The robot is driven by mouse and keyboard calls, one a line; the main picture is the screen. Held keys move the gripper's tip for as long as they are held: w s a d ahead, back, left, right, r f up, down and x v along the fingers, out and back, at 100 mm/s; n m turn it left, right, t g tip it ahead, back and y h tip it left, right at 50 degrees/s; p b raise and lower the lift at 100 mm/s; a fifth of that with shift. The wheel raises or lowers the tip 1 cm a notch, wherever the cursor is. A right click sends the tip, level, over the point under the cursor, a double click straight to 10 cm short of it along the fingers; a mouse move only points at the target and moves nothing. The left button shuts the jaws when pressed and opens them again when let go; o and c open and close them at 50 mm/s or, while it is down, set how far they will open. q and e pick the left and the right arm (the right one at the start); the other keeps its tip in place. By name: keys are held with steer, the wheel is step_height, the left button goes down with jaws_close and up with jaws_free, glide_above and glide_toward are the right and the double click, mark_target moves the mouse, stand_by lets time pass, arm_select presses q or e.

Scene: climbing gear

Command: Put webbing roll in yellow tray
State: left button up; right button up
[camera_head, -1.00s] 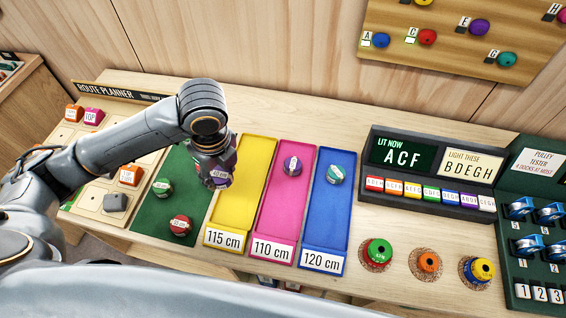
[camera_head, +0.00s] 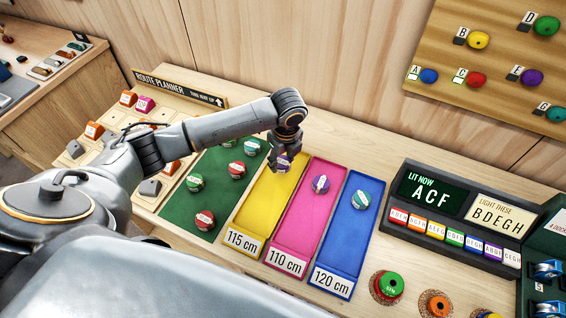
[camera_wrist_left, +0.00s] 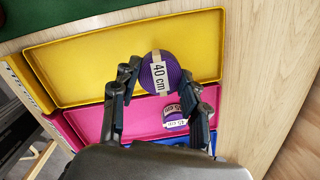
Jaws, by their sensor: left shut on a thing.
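My left gripper (camera_head: 285,160) is over the far part of the yellow tray (camera_head: 254,212), labelled 115 cm. It is shut on a purple webbing roll (camera_wrist_left: 160,72) with a "40 cm" band, as the left wrist view shows. In that view the roll is seen against the yellow tray (camera_wrist_left: 80,55); whether it touches the tray floor I cannot tell. Another purple roll (camera_head: 320,184) lies in the pink tray (camera_head: 289,238), labelled 110 cm. A teal roll (camera_head: 361,199) lies in the blue tray (camera_head: 344,240), labelled 120 cm. My right gripper is not in view.
Several rolls, such as a red one (camera_head: 205,220) and a green one (camera_head: 195,182), lie on the green mat (camera_head: 215,200) left of the yellow tray. The route planner (camera_head: 178,88) stands behind on the left. A light panel (camera_head: 448,215) stands to the right.

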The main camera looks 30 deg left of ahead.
mark_target(284, 160)
arm_select(q)
steer(key=shift+w+a+f, duration=0.1)
steer(key=shift+w+f, duration=0.3)
steer(key=shift+f, duration=0.05)
step_height(284, 160, down, 3)
steer(key=shift+w, duration=0.1)
steer(key=shift+f, duration=0.35)
steer(key=o, duration=1.1)
steer(key=shift+o, duration=0.2)
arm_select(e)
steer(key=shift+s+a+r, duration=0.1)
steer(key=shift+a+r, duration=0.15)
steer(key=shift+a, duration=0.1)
arm_select(q)
steer(key=r, duration=0.8)
steer(key=d+r+b, duration=0.1)
steer(key=r, duration=0.3)
steer(key=shift+s+d+r, duration=0.1)
steer(key=shift+s+r, duration=0.05)
steer(key=shift+s, duration=0.25)
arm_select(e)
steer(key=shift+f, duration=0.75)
